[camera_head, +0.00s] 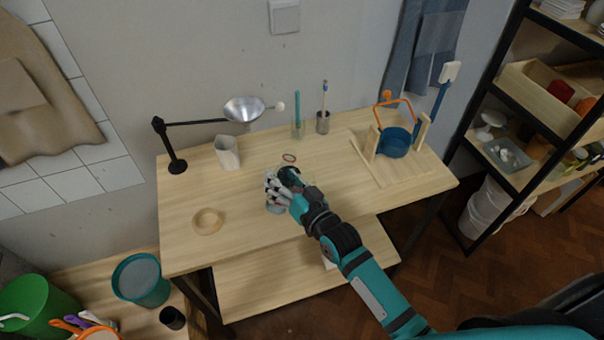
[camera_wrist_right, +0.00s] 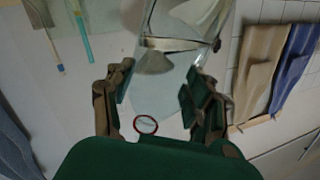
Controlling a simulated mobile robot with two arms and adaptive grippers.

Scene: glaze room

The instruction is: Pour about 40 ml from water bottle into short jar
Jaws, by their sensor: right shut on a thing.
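My right gripper (camera_head: 277,195) is over the middle front of the table. Its fingers are around a clear, see-through thing (camera_wrist_right: 165,85) in the wrist view, which looks like the water bottle. The gripper hides most of it in the head view, so its tilt and water level cannot be told. A small ring with a reddish edge (camera_head: 289,157) shows just behind the gripper, and a red-edged ring also shows in the wrist view (camera_wrist_right: 145,124). Whether it is the short jar's rim I cannot tell; no jar shows clearly. My left gripper is not in view.
A whitish vessel (camera_head: 228,153) and a metal bowl on a black stand (camera_head: 244,108) are at the back left. A wooden ring dish (camera_head: 208,221) is front left. A glass with a teal stick (camera_head: 297,130), a metal cup (camera_head: 323,122) and a wooden rack (camera_head: 388,172) stand behind and right.

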